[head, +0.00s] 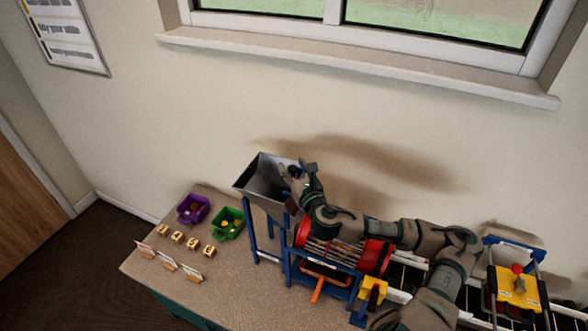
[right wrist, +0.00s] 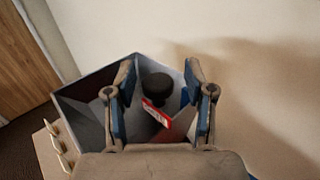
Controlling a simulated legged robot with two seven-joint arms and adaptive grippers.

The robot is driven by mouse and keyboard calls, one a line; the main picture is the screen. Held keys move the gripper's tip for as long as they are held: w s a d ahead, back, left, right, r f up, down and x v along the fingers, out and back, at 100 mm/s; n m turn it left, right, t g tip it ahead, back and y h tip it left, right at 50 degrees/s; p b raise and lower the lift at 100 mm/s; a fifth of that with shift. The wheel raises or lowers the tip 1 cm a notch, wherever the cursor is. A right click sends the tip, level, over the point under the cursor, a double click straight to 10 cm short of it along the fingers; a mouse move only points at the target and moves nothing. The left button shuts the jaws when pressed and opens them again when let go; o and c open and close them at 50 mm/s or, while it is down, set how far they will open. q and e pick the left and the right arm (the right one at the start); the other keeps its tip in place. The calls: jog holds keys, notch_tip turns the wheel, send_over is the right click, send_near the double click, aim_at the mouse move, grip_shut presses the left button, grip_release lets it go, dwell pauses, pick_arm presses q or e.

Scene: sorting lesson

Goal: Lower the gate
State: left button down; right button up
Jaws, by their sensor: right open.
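A grey metal hopper (head: 262,184) stands on a blue frame at the left end of a machine on the table. My right gripper (head: 297,172) is at the hopper's right rim. In the right wrist view the gripper (right wrist: 159,75) is open, with one finger on each side of a black knob (right wrist: 157,86). The fingers look apart from the knob. A red and white label (right wrist: 156,112) shows just below it. The hopper walls (right wrist: 78,108) surround the knob in this view. The gate's plate is not clearly seen. My left gripper is not in view.
A red-ended drum (head: 302,232) and an orange handle (head: 318,290) sit below my right arm. Purple (head: 193,209) and green (head: 229,223) bins, small blocks and cards stand on the left of the table (head: 235,290). A yellow unit (head: 517,288) is at right.

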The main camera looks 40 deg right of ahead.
notch_tip(320, 180, up, 10)
jog(key=shift+d+f, duration=0.1)
jog(key=shift+f, duration=0.15)
dwell(0.5)
